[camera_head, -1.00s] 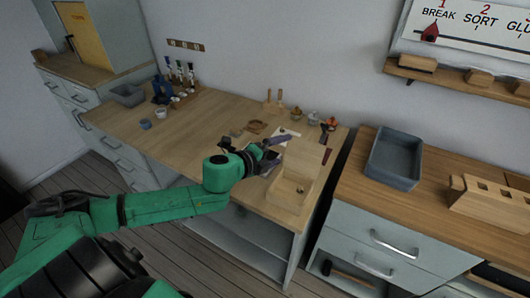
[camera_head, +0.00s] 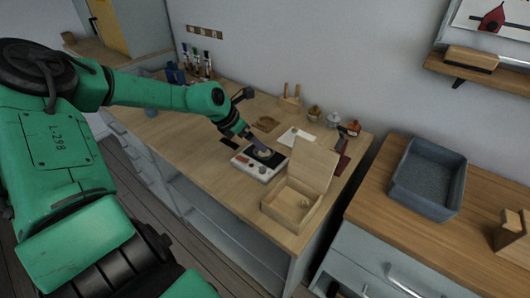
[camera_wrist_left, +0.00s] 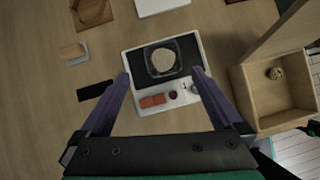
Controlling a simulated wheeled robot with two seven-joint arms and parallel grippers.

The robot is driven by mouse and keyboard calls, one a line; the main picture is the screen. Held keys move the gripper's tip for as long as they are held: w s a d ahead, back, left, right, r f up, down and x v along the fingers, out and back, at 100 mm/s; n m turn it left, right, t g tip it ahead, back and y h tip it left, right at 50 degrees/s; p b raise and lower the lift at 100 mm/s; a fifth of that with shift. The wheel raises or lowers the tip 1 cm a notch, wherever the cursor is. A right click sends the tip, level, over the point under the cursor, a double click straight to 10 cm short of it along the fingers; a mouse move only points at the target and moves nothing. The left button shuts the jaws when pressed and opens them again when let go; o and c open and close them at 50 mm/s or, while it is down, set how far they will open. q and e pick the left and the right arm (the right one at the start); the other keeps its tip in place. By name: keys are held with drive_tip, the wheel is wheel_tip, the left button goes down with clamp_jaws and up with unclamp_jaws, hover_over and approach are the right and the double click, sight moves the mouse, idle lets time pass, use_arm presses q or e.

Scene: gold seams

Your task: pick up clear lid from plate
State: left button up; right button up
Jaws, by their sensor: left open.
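The white device (camera_head: 250,168) with a black plate (camera_wrist_left: 135,61) on top stands on the wooden workbench. A clear, roughly square lid (camera_wrist_left: 150,62) lies on the black plate, with a pale round area showing through it. It also shows small in the head view (camera_head: 266,153). My left gripper (camera_wrist_left: 160,76) is open, its two purple fingers spread to either side of the device's near part. In the head view, my left gripper (camera_head: 252,139) is just above the device, beside the lid. I cannot tell whether it touches. My right gripper is in neither view.
An open wooden box (camera_head: 290,206) with a small round thing inside stands right of the device. A grey tray (camera_head: 428,180) sits on the right-hand counter.

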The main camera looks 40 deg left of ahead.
sight(261, 155)
use_arm(q)
drive_tip(key=x, duration=0.6)
drive_tip(key=shift+d+f, duration=0.15)
drive_tip(key=shift+d, duration=0.05)
drive_tip(key=shift+s, duration=0.1)
drive_tip(key=c, duration=1.2)
